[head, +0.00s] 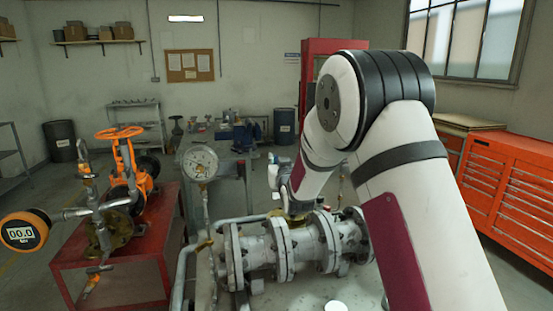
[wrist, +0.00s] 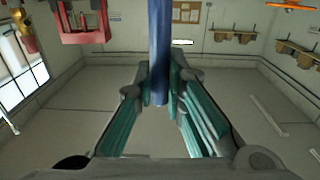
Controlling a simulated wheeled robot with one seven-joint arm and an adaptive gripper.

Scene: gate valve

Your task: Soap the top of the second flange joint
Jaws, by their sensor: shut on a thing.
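A grey pipe run with several bolted flange joints lies across the bench in the head view. One thick flange joint (head: 281,250) stands left of centre; it is the second counted from the left. My gripper (head: 276,176) shows in part above and behind the pipe run, beside my arm, which hides much of that area. In the wrist view my gripper (wrist: 160,95) has its teal-padded fingers shut on a blue shaft (wrist: 159,45). The shaft runs out of the top of that picture, so its far end is hidden. I cannot tell whether it touches the flange.
A pressure gauge (head: 199,163) rises left of the pipe run. A red stand (head: 130,246) carries an orange valve (head: 143,178) and a digital gauge (head: 24,231). A white round object (head: 335,306) sits at the front edge. A red tool cabinet (head: 516,189) stands right.

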